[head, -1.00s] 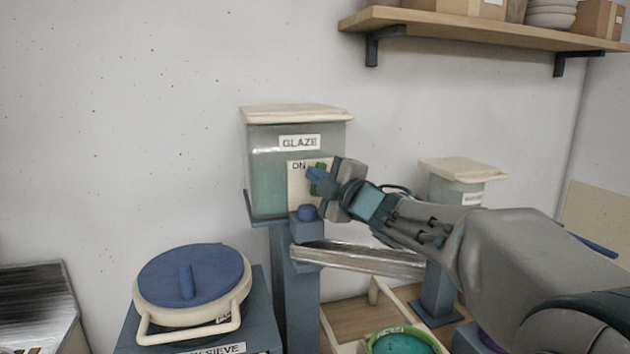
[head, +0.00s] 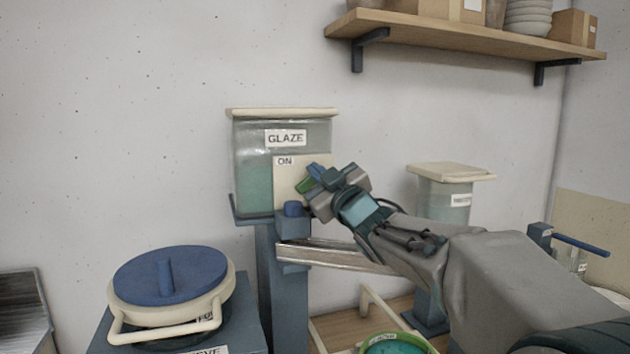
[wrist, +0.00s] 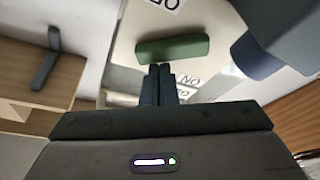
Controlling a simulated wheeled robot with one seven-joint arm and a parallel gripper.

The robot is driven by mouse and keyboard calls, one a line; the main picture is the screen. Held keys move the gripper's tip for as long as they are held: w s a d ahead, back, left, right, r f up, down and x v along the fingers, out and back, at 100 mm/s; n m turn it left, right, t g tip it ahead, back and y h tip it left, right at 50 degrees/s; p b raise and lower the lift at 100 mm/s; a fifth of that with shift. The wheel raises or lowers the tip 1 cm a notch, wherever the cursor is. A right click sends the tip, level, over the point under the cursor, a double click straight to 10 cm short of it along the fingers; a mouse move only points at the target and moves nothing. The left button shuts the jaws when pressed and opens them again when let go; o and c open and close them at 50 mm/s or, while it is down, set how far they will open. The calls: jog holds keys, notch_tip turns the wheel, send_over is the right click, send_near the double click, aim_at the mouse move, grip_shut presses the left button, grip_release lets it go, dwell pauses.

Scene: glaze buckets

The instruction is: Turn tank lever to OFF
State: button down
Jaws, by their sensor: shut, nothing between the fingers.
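The glaze tank (head: 252,185) stands on a blue post, with a GLAZE label and a cream plate (head: 287,172) marked ON on its front. The green lever (head: 305,185) lies on the plate, tilted and partly hidden by my gripper (head: 312,176). In the wrist view the green lever (wrist: 172,49) lies across the picture just beyond my closed fingertips (wrist: 160,70). The fingertips are at or very near its edge; I cannot tell if they touch. My gripper is shut and empty. Part of an OFF label (wrist: 163,3) shows beyond the lever, and ON shows nearer.
A lidded sieve bucket (head: 170,285) stands at lower left. A second tank (head: 445,200) is at right, a green-rimmed bucket (head: 398,345) below. A shelf (head: 470,38) hangs above right.

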jog(key=shift+d+f+m, duration=0.1)
jog(key=shift+m, duration=0.3)
dwell(0.3)
jog(key=shift+r, duration=0.3)
jog(key=s+d+b, duration=0.1)
jog(key=s+d, duration=0.1)
jog(key=s, duration=0.7)
jog(key=shift+s+d, duration=0.1)
